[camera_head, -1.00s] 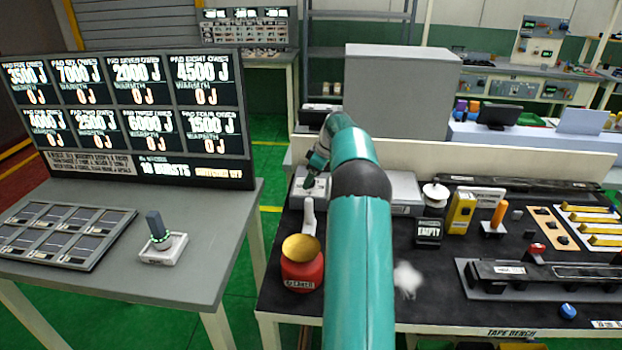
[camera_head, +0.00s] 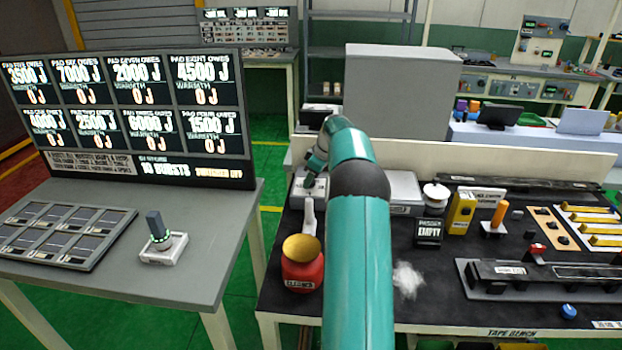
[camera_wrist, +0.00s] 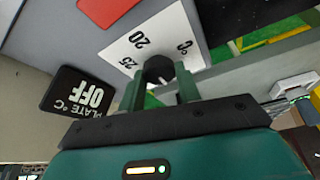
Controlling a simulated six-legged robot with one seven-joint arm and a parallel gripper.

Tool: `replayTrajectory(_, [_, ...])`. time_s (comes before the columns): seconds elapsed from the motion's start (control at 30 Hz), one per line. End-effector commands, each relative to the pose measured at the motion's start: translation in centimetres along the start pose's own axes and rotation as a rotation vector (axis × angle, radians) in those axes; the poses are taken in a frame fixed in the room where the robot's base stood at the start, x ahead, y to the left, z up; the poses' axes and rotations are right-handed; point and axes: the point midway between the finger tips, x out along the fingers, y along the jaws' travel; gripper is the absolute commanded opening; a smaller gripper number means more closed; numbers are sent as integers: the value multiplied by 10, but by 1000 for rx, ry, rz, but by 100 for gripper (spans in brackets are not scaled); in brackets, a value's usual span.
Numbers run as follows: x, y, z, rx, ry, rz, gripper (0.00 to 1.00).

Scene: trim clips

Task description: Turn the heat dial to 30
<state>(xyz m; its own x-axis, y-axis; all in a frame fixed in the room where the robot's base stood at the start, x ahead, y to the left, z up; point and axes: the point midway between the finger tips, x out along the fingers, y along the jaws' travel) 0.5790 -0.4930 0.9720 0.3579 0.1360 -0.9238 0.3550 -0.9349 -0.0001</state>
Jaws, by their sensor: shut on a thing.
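The heat dial (camera_wrist: 160,68) is a dark round knob on a white scale plate (camera_wrist: 178,33) in the wrist view. The numbers 20 and 25 and a degree C mark show on the plate; a 30 mark is not visible, and the knob's pointer cannot be made out. My gripper (camera_wrist: 165,84) has its two green fingers on either side of the knob, shut on it. In the head view my arm reaches to the back left of the black bench, and the dial is hidden there.
A black sign (camera_wrist: 78,92) reading "PLATE °C OFF" stands beside the scale plate. A red patch (camera_wrist: 106,10) lies beyond it. In the head view a red pot with a yellow top (camera_head: 302,265) stands left of my arm, and a large grey box (camera_head: 400,95) stands behind.

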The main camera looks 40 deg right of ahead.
Motion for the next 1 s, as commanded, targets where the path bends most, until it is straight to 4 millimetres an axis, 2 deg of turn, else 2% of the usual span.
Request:
replayTrajectory(0.27, [-1,-1,0,150,-1,63,11])
replayTrajectory(1.0, [0,-3,-1,753,-2,314,11])
